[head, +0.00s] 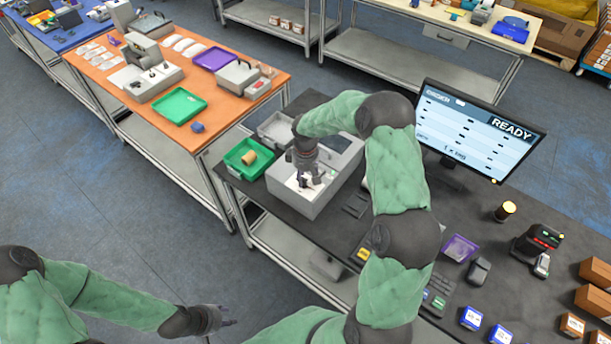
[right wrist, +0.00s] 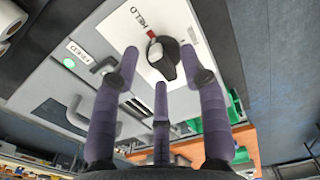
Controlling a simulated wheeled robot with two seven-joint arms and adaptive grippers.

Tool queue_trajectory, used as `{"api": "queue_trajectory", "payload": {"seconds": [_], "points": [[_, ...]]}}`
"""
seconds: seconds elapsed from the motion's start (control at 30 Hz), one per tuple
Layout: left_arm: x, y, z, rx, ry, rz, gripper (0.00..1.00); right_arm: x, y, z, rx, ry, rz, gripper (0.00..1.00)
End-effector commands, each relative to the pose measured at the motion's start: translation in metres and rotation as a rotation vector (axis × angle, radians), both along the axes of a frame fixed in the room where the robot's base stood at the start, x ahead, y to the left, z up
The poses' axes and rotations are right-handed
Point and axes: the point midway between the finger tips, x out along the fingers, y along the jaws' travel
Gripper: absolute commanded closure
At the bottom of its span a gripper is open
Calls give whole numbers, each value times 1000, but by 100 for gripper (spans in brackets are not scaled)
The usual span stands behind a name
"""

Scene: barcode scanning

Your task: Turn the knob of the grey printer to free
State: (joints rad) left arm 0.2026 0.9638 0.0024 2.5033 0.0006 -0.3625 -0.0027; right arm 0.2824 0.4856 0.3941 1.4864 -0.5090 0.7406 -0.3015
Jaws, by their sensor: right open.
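The grey printer (head: 325,185) stands on the dark table in the head view, its white top plate under my right gripper (head: 304,180). In the right wrist view the plate carries a black knob (right wrist: 166,66) with a pale part on one side.
A green tray (head: 234,160) with a tan roll sits left of the printer. A monitor (head: 480,130) reading READY stands behind to the right.

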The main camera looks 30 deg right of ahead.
Motion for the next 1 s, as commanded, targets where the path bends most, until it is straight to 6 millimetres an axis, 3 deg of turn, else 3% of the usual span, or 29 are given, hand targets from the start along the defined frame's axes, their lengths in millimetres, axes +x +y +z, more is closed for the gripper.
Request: {"api": "queue_trajectory", "payload": {"seconds": [0.27, 0.4, 0.77, 1.0], "points": [[0, 0, 0, 0, 0, 0, 60, 0, 0, -1, 0, 0, 0, 59], [0, 0, 0, 0, 0, 0, 60, 0, 0, -1, 0, 0, 0, 99], [0, 0, -3, 0, 0, 0, 60, 0, 0, -2, 0, 0, -18, 100], [0, 0, -15, 0, 0, 0, 60, 0, 0, -3, -1, 0, -124, 100]]}}
